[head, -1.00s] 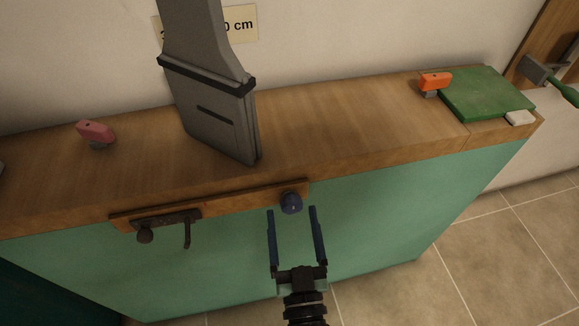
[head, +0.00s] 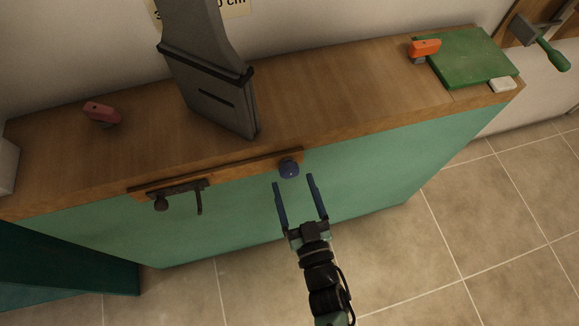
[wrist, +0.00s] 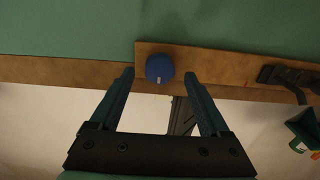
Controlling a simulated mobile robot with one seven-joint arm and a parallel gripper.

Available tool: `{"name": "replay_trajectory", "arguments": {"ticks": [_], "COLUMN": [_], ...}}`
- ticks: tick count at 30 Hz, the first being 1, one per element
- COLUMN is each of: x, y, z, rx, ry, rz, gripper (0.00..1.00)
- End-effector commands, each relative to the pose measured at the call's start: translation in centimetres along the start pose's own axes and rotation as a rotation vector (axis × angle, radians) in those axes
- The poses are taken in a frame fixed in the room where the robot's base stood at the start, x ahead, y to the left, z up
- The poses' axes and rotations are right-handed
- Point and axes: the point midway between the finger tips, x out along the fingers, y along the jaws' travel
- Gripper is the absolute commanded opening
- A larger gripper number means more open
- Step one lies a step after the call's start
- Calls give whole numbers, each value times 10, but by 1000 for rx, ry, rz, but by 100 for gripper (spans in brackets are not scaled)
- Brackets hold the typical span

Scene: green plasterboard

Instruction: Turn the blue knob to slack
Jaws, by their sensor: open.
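The blue knob (head: 288,168) is mounted at the right end of a wooden strip on the green front of the bench. It also shows in the wrist view (wrist: 160,68), with a small pale mark at its lower edge. My gripper (head: 296,184) is open and empty, just in front of the knob in the head view. In the wrist view my fingertips (wrist: 159,76) lie to the left and right of the knob, with gaps on both sides. I cannot tell the remaining depth between the fingertips and the knob.
A dark latch with a hanging lever (head: 180,190) sits on the same wooden strip (head: 240,172), left of the knob. On the bench top are a red clamp-like item (head: 102,113), a grey upright piece (head: 215,85), an orange item (head: 424,49) and a green board (head: 474,57).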

Motion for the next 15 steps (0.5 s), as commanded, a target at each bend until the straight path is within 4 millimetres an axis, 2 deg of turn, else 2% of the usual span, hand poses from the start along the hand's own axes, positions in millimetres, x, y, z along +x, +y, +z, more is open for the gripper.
{"name": "replay_trajectory", "arguments": {"ticks": [1, 6, 15], "x": [11, 34, 46], "y": [-1, 0, 0], "z": [-1, 0, 0], "rx": [2, 0, 0], "ry": [4, 1, -1], "rz": [-1, 0, 1], "gripper": [80, 80, 80]}}
